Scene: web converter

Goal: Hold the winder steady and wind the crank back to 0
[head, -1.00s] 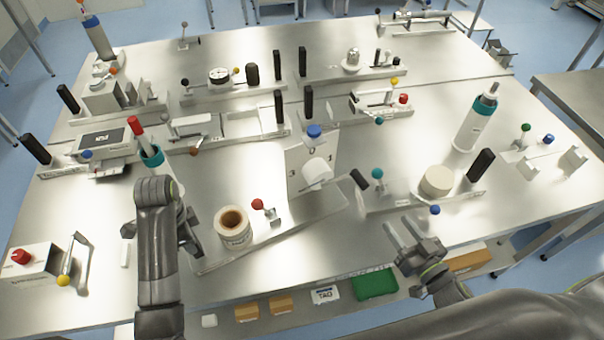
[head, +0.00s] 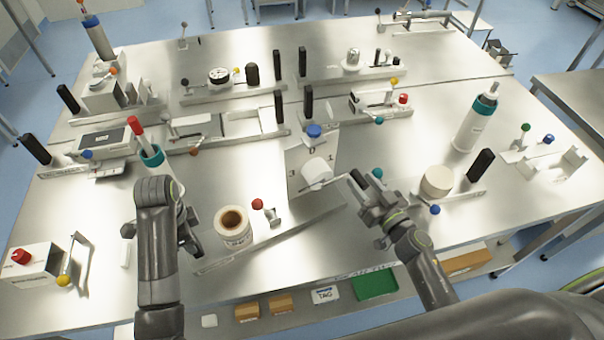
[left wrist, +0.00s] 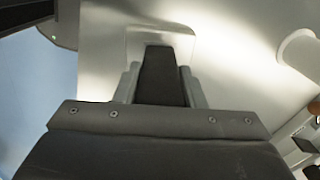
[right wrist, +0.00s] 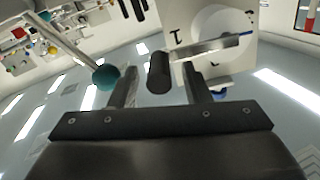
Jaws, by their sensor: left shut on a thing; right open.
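The winder's upright white plate (head: 297,168) stands mid-table with printed marks, a blue knob (head: 313,131) on top and a white hub (head: 317,170). Its crank points right and slightly down, and its dark handle (right wrist: 158,72) shows in the right wrist view. My right gripper (right wrist: 160,80) is open, its fingers on either side of the handle; I cannot tell if they touch it. My left gripper (left wrist: 163,88) is shut on a black upright grip (left wrist: 164,65) in the left wrist view. In the head view my left arm hides that grip.
A teal ball knob (right wrist: 105,76) is close to my right fingers; it also shows in the head view (head: 377,172). A cardboard-cored roll (head: 233,226) and red-knobbed lever (head: 258,204) stand on the winder's base. A cream disc (head: 437,180) is to the right.

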